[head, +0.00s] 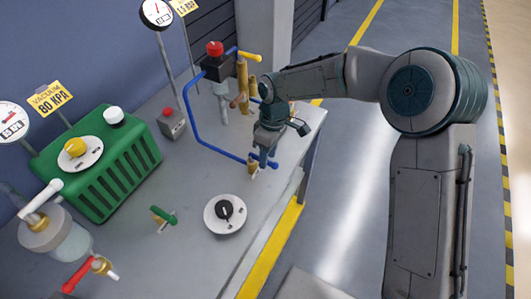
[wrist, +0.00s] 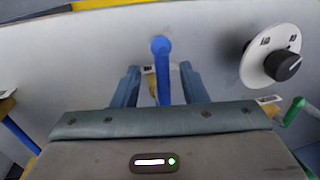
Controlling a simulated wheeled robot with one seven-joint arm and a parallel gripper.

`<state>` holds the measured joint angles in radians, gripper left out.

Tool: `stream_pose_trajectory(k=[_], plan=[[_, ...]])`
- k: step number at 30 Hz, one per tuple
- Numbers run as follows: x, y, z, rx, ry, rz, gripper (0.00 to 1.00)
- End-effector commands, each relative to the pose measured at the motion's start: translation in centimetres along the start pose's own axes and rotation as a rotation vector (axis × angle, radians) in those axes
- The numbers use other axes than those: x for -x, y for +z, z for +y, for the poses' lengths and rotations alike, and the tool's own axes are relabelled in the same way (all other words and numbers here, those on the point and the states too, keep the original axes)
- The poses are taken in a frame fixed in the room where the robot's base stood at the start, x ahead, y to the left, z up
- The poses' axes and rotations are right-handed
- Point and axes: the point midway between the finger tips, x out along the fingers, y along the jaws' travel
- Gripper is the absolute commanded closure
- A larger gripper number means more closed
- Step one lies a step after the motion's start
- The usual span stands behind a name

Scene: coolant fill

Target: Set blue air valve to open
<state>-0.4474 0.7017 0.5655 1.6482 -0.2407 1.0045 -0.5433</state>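The blue air valve (head: 272,164) has a blue lever handle on a small brass body, at the right edge of the bench in the head view. In the wrist view the blue handle (wrist: 162,72) runs lengthwise between my two fingers, its rounded end past the fingertips. My gripper (head: 264,152) is over the valve. In the wrist view my gripper (wrist: 159,78) is open, with a gap on each side of the handle.
A black knob on a white dial (head: 224,213), a green-handled valve (head: 163,215) and a red-handled valve (head: 80,275) are on the bench. Blue piping (head: 190,115) and a brass fitting (head: 241,90) stand behind my gripper. A green vacuum unit (head: 115,180) stands left.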

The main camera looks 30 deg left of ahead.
Motion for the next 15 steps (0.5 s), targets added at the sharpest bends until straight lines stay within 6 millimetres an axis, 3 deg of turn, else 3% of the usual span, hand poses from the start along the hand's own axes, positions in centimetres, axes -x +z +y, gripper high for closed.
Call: stream_pose_trajectory(k=[8, 11, 15], plan=[[0.0, 0.2, -0.1, -0.003, -0.005, -0.005, 0.61], [0.7, 0.2, 0.0, -0.004, -0.004, -0.004, 0.61], [3.2, 0.2, 0.1, -0.005, -0.001, -0.003, 0.61]])
